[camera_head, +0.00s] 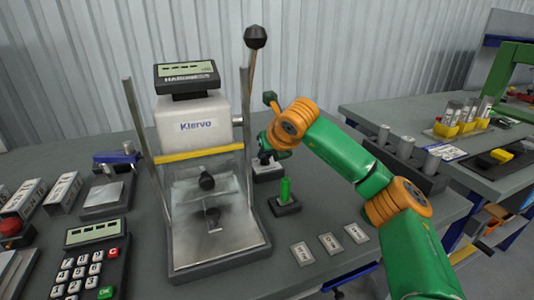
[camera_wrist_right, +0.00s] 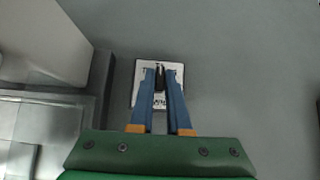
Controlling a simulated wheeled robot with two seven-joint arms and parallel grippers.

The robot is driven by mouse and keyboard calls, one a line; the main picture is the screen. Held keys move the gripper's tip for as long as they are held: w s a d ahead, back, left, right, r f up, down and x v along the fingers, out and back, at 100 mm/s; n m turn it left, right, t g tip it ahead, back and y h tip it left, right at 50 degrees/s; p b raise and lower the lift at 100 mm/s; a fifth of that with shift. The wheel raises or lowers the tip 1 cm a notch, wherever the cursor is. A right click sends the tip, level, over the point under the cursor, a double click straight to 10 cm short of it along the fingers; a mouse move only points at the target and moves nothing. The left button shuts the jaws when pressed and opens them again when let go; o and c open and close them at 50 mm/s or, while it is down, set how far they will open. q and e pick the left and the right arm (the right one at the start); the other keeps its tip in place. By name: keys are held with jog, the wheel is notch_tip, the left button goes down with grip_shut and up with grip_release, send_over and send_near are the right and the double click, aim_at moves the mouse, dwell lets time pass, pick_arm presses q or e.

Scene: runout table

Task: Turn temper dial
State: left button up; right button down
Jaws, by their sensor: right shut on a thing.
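The temper dial is a small white plate with dark marks (camera_wrist_right: 138,92) and a dark knob (camera_wrist_right: 161,77) at its middle. In the head view the plate (camera_head: 268,174) sits on the table just right of the tester. My right gripper (camera_wrist_right: 161,84) points down over the plate, its two blue fingers shut on the knob. In the head view my right gripper (camera_head: 265,156) is small and partly hidden by its own arm. The fingers cover part of the dial's marks, so its setting cannot be read. My left gripper is not in view.
A green peg in a black block (camera_head: 286,207) stands in front. Flat lettered tags (camera_head: 330,243) lie nearer. A keypad (camera_head: 92,268) is front left. A second table (camera_head: 375,110) is right.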

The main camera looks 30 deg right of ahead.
jog(key=c, duration=0.9)
grip_release()
jog(key=b+v, duration=0.1)
jog(key=v, duration=0.6)
jog(key=shift+r, duration=0.15)
